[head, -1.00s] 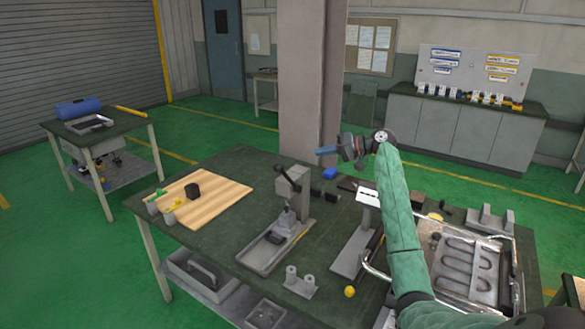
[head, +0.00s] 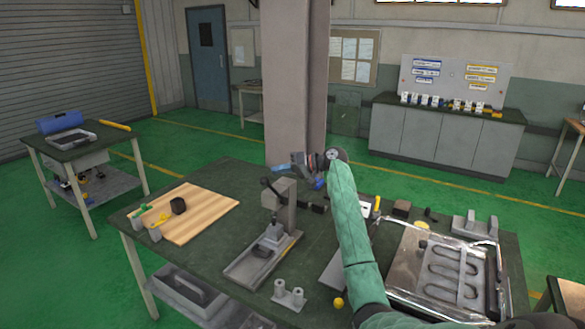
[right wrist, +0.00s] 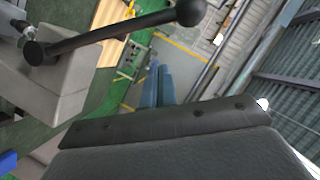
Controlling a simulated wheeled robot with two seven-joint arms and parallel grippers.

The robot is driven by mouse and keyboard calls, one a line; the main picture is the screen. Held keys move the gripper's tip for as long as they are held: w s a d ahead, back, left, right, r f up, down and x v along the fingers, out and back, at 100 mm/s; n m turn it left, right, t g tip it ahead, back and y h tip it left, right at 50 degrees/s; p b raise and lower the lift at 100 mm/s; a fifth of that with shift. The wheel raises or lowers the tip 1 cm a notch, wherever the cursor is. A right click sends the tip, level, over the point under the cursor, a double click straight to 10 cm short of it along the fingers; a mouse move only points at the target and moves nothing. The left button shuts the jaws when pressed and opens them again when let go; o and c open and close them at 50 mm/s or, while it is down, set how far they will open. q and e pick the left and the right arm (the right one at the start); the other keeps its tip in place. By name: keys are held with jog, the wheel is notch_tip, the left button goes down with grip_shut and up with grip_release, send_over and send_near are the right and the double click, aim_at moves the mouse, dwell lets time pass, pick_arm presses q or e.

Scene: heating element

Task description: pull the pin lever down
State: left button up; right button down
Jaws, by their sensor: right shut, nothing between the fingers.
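A grey bench press (head: 280,192) stands on the green-topped table, with a small grey block under its ram. Its black lever, the only lever I see, has a ball knob (head: 264,181) raised at the upper left of the press head. In the right wrist view the lever (right wrist: 115,35) runs from its hub at the left to the ball at the top. My right gripper (head: 276,169) is above and just right of the knob. Its blue fingers (right wrist: 160,86) are shut and empty, and I see no contact with the lever. My left gripper is not in view.
A wooden board (head: 205,218) with a dark block lies left of the press. A metal tray with a heating element (head: 402,280) is at the right. A pillar (head: 294,80) rises behind the table.

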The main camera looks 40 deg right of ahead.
aim_at(273, 190)
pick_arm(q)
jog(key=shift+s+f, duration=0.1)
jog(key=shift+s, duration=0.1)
pick_arm(e)
jog(key=shift+s+a+f, duration=0.95)
jog(key=shift+a+f, duration=0.1)
jog(key=shift+f, duration=0.15)
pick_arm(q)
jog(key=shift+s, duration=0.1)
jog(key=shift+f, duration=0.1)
pick_arm(e)
jog(key=shift+f, duration=0.1)
